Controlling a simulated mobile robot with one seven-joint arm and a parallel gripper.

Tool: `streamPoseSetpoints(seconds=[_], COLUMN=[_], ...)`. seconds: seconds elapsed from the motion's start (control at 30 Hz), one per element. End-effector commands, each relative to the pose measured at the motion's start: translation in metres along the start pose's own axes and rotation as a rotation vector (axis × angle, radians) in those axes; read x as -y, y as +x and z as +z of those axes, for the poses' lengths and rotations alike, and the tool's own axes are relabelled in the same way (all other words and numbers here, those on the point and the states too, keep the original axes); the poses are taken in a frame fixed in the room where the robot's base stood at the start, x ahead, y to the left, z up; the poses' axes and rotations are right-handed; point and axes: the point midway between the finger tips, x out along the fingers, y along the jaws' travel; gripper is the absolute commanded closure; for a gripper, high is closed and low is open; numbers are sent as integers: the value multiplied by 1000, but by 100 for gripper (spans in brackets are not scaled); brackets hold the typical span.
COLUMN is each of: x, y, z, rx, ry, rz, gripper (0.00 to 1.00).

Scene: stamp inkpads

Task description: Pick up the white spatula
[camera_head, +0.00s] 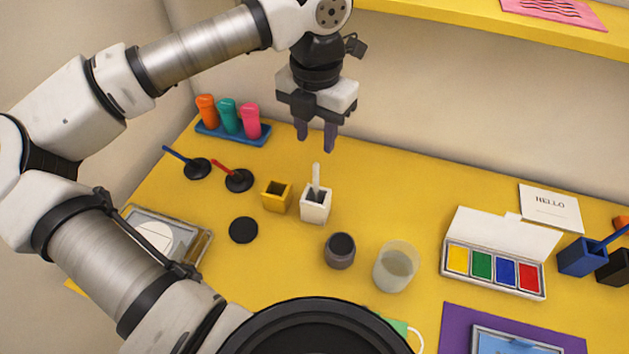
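The white spatula (316,177) stands upright in a small white square holder (315,206) on the yellow table. Its upper end sticks out of the holder; the lower part is hidden inside. My gripper (315,138) points down above the spatula, with its two fingers apart and nothing between them. In the picture its fingertips are a little above the spatula's top, and I see no contact.
A yellow square holder (277,196) stands just left of the white one. A dark cup (340,250) and a clear cup (396,266) stand in front. Black round pieces with handles (239,180) lie to the left. An inkpad box (494,266) is at right. A yellow shelf (480,22) is above.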

Motion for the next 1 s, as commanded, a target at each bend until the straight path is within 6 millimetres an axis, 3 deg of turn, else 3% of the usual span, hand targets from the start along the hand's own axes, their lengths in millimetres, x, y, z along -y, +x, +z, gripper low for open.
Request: streamPoseSetpoints(seconds=[0.23, 0.47, 0.8, 1.0], x=[1, 1, 2, 2], y=[45, 61, 105, 109], z=[0, 0, 0, 0], rx=[-1, 1, 2, 2], ry=[0, 1, 2, 1], rz=[-4, -4, -3, -3], gripper=[63, 63, 63, 63])
